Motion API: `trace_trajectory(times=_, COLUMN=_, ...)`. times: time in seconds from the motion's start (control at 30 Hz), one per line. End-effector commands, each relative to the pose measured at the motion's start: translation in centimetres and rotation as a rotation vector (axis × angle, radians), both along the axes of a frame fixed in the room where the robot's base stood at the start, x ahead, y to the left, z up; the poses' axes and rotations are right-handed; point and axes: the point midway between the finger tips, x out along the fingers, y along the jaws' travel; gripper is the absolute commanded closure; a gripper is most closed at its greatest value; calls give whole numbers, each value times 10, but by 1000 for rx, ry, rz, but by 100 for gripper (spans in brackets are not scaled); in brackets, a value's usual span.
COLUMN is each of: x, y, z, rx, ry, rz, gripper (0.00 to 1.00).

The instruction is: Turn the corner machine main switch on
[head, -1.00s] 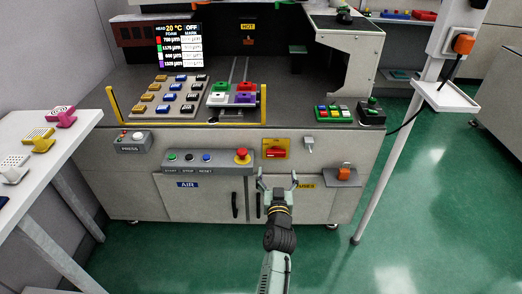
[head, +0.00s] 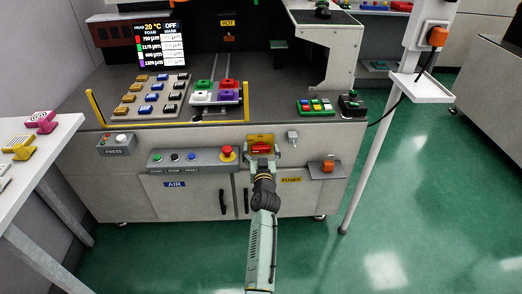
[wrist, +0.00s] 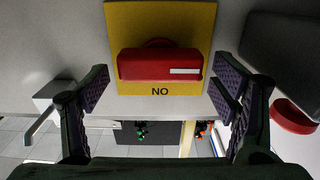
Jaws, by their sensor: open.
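The main switch is a red handle (head: 261,147) on a yellow plate (head: 260,137), on the front of the machine. In the wrist view the red handle (wrist: 160,64) lies horizontal with a white mark near its right end. The letters "NO" stand below it on the yellow plate (wrist: 160,15); this view looks upside down. My gripper (head: 262,156) is open in front of the switch. In the wrist view its padded fingers (wrist: 160,92) stand on either side of the handle with gaps, apart from it. The handle's lower part is partly hidden in the head view.
A red mushroom button (head: 227,152) on the START/STOP/RESET box (head: 190,159) is close left of my gripper. A grey plug (head: 292,136) and an orange switch (head: 328,164) are to the right. Cabinet doors (head: 200,197) lie below.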

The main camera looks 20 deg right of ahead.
Motion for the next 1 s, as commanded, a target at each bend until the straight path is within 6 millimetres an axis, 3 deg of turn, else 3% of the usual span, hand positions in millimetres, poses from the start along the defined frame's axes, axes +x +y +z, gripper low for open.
trace_trajectory(times=0.73, x=0, y=0, z=0, rx=0, ry=0, rz=0, gripper=67)
trace_trajectory(times=1.0, x=0, y=0, z=0, rx=22, ry=-6, rz=0, gripper=68)
